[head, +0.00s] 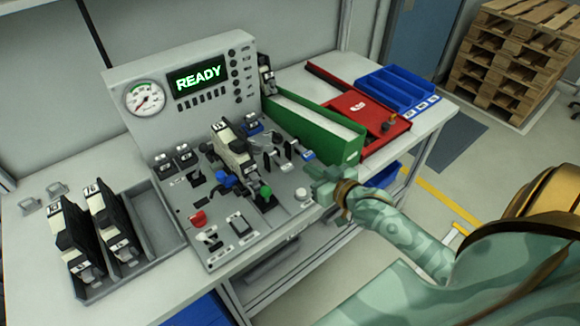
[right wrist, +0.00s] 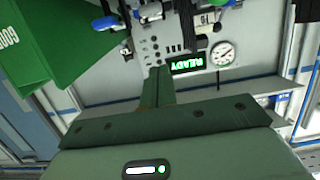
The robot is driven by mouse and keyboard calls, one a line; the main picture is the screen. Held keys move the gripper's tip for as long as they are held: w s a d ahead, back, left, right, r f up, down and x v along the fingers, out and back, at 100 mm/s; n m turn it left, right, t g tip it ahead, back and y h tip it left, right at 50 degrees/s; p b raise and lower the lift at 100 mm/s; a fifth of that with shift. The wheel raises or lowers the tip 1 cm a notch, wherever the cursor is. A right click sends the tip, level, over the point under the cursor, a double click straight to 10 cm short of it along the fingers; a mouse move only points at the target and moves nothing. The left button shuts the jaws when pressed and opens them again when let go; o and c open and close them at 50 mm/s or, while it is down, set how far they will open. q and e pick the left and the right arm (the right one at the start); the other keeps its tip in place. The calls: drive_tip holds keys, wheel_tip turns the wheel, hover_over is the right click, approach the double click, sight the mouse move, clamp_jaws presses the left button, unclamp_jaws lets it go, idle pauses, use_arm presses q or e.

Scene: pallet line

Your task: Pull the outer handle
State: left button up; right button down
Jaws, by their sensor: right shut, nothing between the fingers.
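The control panel (head: 215,195) carries several levers and handles. A row of handles stands on its right part, with a grey one (head: 268,141) and a dark one (head: 291,147) beside the green bin. I cannot tell for certain which is the outer handle. My right gripper (head: 322,180) is at the panel's right front edge, just right of these handles and apart from them. It is shut and empty. In the right wrist view its fingers (right wrist: 157,88) point toward the panel, and a blue-topped control (right wrist: 105,23) shows beyond them. My left gripper is not in view.
A green bin (head: 318,132) stands close behind my right gripper. A red tray (head: 352,108) and blue bins (head: 397,90) lie farther right. The upright board has a gauge (head: 145,98) and a lit READY display (head: 198,78). Black modules (head: 118,232) sit in a grey tray at left.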

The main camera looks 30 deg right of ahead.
drive_tip(key=b, duration=0.2)
approach(280, 162)
drive_tip(key=w+r, duration=0.3)
drive_tip(key=r, duration=0.1)
drive_tip(key=shift+w+f+b, duration=0.25)
drive_tip(key=shift+f, duration=0.4)
drive_tip(key=shift+w+f+b, duration=0.2)
drive_tip(key=shift+f+b, duration=0.05)
drive_tip(key=shift+f, duration=0.45)
drive_tip(key=shift+w+f+b, duration=0.25)
drive_tip(key=shift+f, duration=0.4)
drive_tip(key=shift+a, duration=0.1)
